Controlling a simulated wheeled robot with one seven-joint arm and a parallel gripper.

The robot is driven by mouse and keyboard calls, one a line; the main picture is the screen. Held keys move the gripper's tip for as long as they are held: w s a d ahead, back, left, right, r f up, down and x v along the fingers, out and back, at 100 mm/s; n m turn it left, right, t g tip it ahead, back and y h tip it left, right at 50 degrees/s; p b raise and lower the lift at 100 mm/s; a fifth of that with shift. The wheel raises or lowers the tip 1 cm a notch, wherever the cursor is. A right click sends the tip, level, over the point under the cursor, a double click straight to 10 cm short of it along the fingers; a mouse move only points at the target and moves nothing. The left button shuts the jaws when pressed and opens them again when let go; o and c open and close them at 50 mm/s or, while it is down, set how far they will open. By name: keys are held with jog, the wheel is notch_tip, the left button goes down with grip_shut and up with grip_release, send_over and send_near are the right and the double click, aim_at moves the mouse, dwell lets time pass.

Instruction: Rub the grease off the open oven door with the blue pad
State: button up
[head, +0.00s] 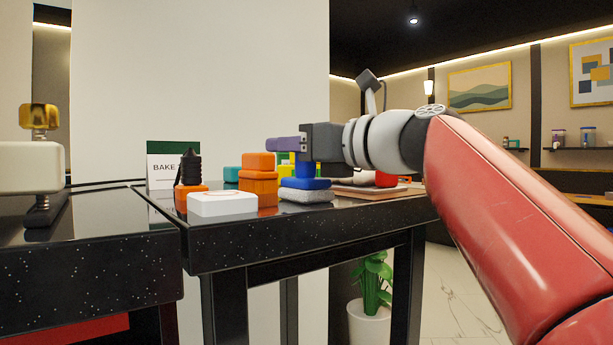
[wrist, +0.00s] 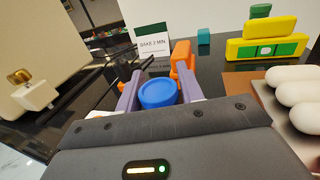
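My gripper (head: 287,144), with purple fingers, is level above the counter and points left in the head view. The blue pad (head: 305,184) has a grey underside and a round blue knob, and lies on the counter below my gripper. In the wrist view the blue knob (wrist: 158,93) shows between the two spread fingers of my gripper (wrist: 158,78). The fingers look open and higher than the knob; whether either touches it I cannot tell. I cannot make out the oven door or any grease.
On the black counter (head: 290,241) stand orange blocks (head: 258,181), a white box (head: 222,204), an orange-and-black bottle (head: 190,170) and a sign (head: 172,165). Yellow-green blocks (wrist: 268,48) and white rolls (wrist: 290,92) are at the right in the wrist view. A potted plant (head: 373,285) stands below.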

jog(key=c, duration=0.6)
jog(key=shift+r+p, duration=1.45)
jog(key=shift+p, duration=0.15)
jog(key=shift+r, duration=1.05)
